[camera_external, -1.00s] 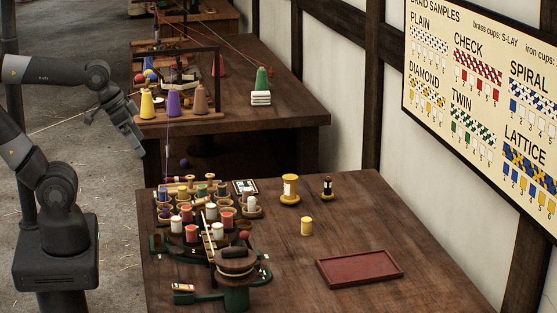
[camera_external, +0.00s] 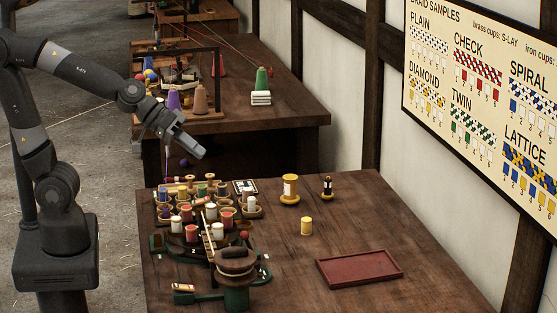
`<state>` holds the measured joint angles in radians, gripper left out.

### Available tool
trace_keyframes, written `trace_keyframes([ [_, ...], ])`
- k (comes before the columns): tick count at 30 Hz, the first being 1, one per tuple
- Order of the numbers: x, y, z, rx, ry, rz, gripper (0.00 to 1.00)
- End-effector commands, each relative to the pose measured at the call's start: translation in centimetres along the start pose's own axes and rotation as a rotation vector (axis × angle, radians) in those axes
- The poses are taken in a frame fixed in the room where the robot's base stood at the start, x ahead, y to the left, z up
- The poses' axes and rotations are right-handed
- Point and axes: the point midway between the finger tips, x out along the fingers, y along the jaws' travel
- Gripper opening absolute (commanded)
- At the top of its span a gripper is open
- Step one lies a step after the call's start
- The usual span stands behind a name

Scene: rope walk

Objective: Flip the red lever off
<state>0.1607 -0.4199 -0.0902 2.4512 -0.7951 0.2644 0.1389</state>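A small red knob (camera_external: 244,235) stands on the green and wooden braiding machine (camera_external: 236,268) at the near left of the front table. It looks like the end of the red lever; its shaft and exact tilt are too small to make out. My gripper (camera_external: 196,149) hangs in the air beyond the table's far left edge, well above and behind the knob and apart from everything. Its fingers point down and to the right. I cannot tell whether they are apart, and I see nothing held.
Several thread spools in wooden cups (camera_external: 191,214) crowd the machine beside the knob. The table's right front is clear. Cones (camera_external: 200,99) stand on the back table.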

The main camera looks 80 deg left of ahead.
Motion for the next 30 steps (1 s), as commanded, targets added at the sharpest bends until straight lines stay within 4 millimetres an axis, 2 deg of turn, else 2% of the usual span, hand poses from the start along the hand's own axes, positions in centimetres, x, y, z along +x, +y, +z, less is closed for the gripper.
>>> trace_keyframes([
  [1, 1.3, 0.4, -0.1, -0.046, 0.018, 0.004, 0.17],
  [7, 5.4, 0.8, -0.8, -0.241, 0.12, -0.033, 0.01],
  [11, 7.8, -0.1, -0.3, -0.364, 0.177, -0.107, 0.0],
  [15, 9.9, -2.0, 1.2, -0.483, 0.228, -0.232, 0.0],
  [19, 11.2, -4.1, 3.3, -0.573, 0.264, -0.372, 0.0],
  [24, 11.8, -6.5, 6.2, -0.643, 0.289, -0.538, 0.0],
  [30, 11.7, -7.7, 8.0, -0.675, 0.3, -0.639, 0.0],
])
